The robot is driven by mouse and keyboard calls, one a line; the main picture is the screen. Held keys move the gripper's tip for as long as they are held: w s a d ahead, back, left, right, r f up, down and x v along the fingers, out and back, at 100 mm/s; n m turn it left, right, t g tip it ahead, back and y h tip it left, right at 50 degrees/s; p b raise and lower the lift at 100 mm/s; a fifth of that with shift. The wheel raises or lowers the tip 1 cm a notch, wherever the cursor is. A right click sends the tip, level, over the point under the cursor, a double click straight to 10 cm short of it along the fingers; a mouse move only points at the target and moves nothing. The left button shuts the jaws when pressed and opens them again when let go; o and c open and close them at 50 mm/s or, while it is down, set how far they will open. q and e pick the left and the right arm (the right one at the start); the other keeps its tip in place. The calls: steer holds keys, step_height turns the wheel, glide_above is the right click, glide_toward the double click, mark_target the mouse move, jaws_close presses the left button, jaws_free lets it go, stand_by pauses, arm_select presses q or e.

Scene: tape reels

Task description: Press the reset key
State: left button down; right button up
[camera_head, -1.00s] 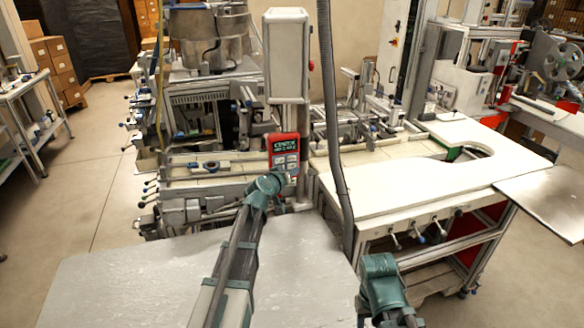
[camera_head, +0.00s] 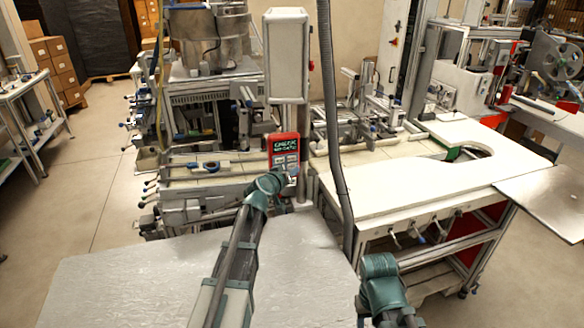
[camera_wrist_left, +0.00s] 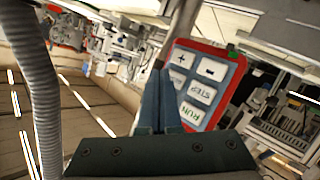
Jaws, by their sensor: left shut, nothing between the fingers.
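The red control box (camera_head: 284,143) with a dark display and pale keys is mounted upright at the foot of the grey column. My left gripper (camera_head: 291,178) is in front of its lower keys in the head view. In the left wrist view the box (camera_wrist_left: 235,58) is tilted, with keys marked plus, minus, STEP (camera_wrist_left: 202,92) and RUN (camera_wrist_left: 190,113). The shut, empty left fingers (camera_wrist_left: 159,68) cover the left part of the key panel. I cannot read a reset label, and cannot tell whether the fingertips touch a key. My right gripper is out of view.
A grey column (camera_head: 287,60) rises above the box. A dark hose (camera_head: 335,130) hangs just right of it. A bare grey metal table (camera_head: 120,285) lies in front, and a white worktop (camera_head: 410,185) stands to the right.

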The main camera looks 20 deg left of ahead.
arm_select(q)
steer(key=shift+w+a, duration=0.1)
steer(key=shift+w, duration=0.05)
steer(key=shift+w+a, duration=0.15)
steer(key=shift+w, duration=0.05)
steer(key=shift+w+a, duration=0.25)
steer(key=shift+w, duration=0.05)
stand_by(1.0)
steer(key=shift+s, duration=0.1)
steer(key=shift+s+d, duration=0.45)
steer(key=shift+s, duration=0.1)
steer(key=s+d, duration=0.2)
steer(key=s, duration=0.2)
steer(key=shift+s+d, duration=0.1)
steer(key=shift+d, duration=0.3)
stand_by(0.6)
